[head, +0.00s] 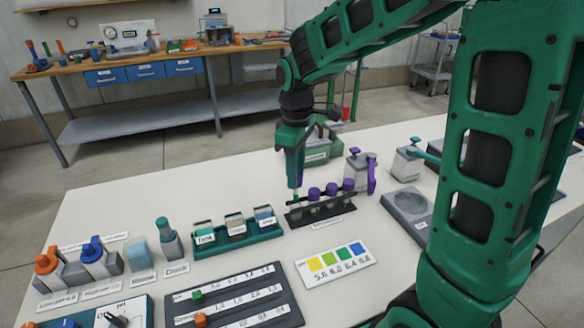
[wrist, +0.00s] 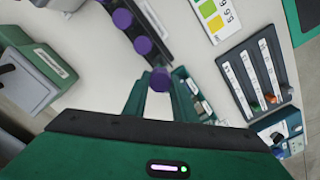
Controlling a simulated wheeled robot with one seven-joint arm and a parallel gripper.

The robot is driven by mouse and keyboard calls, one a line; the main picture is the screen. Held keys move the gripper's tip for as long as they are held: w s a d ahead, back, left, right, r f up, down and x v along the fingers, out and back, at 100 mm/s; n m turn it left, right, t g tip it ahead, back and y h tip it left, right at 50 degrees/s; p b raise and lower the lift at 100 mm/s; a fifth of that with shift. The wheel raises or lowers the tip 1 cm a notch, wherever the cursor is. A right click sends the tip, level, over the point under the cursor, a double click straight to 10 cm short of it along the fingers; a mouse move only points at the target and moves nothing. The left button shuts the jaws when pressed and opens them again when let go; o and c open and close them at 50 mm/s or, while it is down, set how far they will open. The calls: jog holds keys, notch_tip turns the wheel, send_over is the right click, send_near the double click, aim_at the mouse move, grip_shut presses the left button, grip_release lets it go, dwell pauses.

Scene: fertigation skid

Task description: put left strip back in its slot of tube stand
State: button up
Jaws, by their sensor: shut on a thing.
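My gripper (head: 296,188) points down over the left end of the stand. It is shut on a purple-topped piece (wrist: 159,80), which I take to be the left strip. In the wrist view this piece lines up with the row of purple caps. Its lower end is small in the head view, and I cannot tell whether it is inside the slot.
A teal rack with labelled bottles (head: 238,240) stands just left of the stand. A colour chart (head: 335,263) lies in front. A grey bottle with a purple handle (head: 362,172) stands behind right. A grey scale-like plate (head: 408,212) is to the right.

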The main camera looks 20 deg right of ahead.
aim_at(295, 200)
jog(key=shift+f, duration=3.1)
jog(key=o, duration=1.1)
jog(key=shift+r, duration=3.5)
jog(key=shift+d, duration=0.1)
